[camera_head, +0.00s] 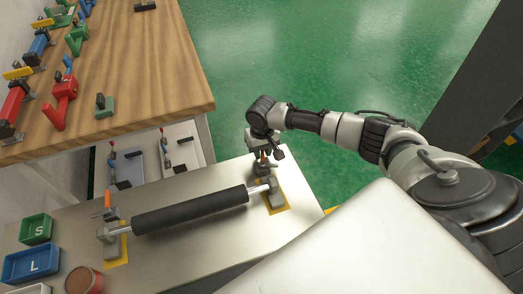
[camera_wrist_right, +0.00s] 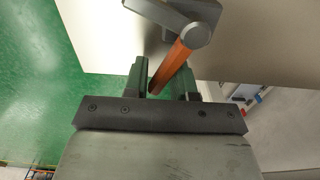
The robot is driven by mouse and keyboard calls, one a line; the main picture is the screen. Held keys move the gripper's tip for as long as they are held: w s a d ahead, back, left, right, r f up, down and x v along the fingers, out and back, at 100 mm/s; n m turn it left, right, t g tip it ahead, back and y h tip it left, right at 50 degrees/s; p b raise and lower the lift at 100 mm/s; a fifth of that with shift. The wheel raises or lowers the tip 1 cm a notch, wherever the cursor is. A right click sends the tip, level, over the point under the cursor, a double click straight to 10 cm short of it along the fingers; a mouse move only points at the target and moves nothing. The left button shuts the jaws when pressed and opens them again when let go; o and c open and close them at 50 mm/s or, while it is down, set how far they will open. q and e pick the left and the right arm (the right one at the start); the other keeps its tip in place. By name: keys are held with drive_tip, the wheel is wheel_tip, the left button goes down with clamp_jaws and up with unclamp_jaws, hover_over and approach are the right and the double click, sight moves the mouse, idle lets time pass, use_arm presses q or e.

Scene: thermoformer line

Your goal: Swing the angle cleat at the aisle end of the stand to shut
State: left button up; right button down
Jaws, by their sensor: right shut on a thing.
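The stand (camera_head: 190,251) is a grey metal table holding a black roller (camera_head: 190,210) across two end supports on yellow-marked patches. At its aisle end, by the green floor, is the angle cleat (camera_head: 264,168), partly hidden under my right gripper (camera_head: 262,157). In the right wrist view the cleat (camera_wrist_right: 195,36) shows a grey hub and arm with an orange handle (camera_wrist_right: 171,66). The handle slants between the fingers of my right gripper (camera_wrist_right: 163,85), which is shut on it. Whether the cleat lies over the roller's shaft end, I cannot tell. My left gripper is not in view.
A similar cleat with an orange handle (camera_head: 107,202) stands at the roller's left end. A green bin (camera_head: 36,229), a blue bin (camera_head: 30,264) and a brown round container (camera_head: 84,280) sit at left. A wooden bench (camera_head: 150,70) with clamps stands behind.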

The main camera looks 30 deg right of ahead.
drive_tip(key=shift+s+d+m+p, duration=0.4)
drive_tip(key=shift+s+d+p, duration=0.1)
drive_tip(key=shift+p, duration=0.45)
drive_tip(key=m+p, duration=0.2)
drive_tip(key=shift+s+d+p, duration=0.3)
drive_tip(key=shift+d+p, duration=0.05)
drive_tip(key=shift+p, duration=0.05)
drive_tip(key=shift+d+f+m, duration=0.15)
drive_tip(key=shift+m, duration=0.25)
